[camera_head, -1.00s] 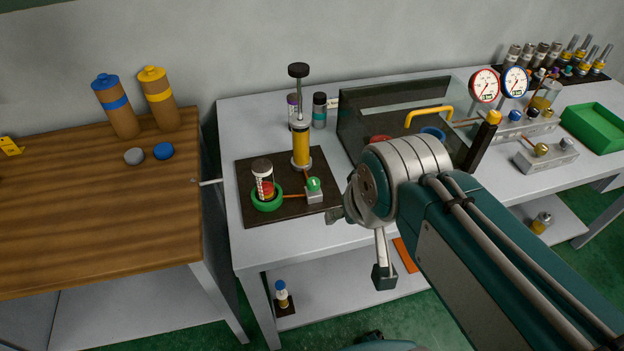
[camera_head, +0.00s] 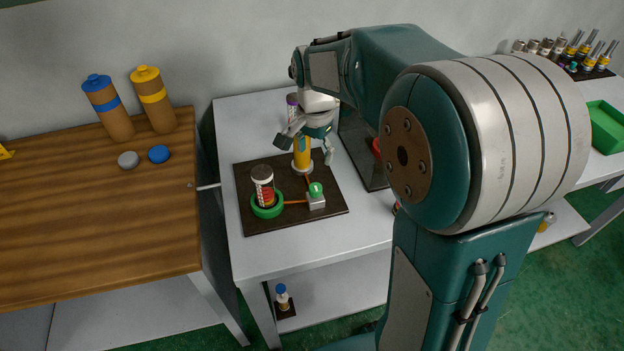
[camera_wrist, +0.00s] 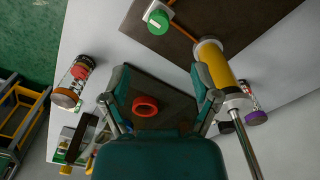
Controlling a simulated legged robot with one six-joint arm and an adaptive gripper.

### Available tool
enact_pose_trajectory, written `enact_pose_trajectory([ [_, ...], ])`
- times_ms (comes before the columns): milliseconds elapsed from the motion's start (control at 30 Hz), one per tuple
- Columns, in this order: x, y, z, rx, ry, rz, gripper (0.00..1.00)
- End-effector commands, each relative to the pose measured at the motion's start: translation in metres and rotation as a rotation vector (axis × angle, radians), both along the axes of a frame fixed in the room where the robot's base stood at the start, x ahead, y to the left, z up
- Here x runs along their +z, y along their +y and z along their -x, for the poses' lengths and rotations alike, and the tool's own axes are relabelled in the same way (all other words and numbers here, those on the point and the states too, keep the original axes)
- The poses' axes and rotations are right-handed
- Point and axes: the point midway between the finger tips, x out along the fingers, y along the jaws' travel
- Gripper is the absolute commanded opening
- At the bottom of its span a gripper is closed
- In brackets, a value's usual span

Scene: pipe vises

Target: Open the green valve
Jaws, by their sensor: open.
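The green valve is a small round green knob (camera_head: 316,189) on a grey block, fixed to a dark board (camera_head: 290,220) on the white table. A copper pipe joins its block to a green ring base (camera_head: 267,208) holding a glass with red contents. In the wrist view the green knob (camera_wrist: 158,21) is at the top, ahead of the fingers and apart from them. My gripper (camera_head: 307,150) is open and empty, above the back of the board. In the wrist view its fingers (camera_wrist: 162,80) are spread wide. The yellow pump cylinder (camera_wrist: 213,65) stands just outside the right finger.
A dark glass-sided case (camera_head: 362,150) stands right of the board; a red ring (camera_wrist: 145,106) shows between the fingers in the wrist view. The wooden table (camera_head: 90,220) is at left, with two brown bottles. My arm hides much of the white table's right part.

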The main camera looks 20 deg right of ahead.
Motion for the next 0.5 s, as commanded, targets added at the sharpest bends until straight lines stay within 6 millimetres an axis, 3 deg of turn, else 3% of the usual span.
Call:
enact_pose_trajectory([
  [167, -0.014, 0.001, 0.000, -0.005, 0.007, 0.001, 0.79],
  [500, -0.076, 0.001, 0.000, -0.003, 0.007, 0.001, 0.79],
])
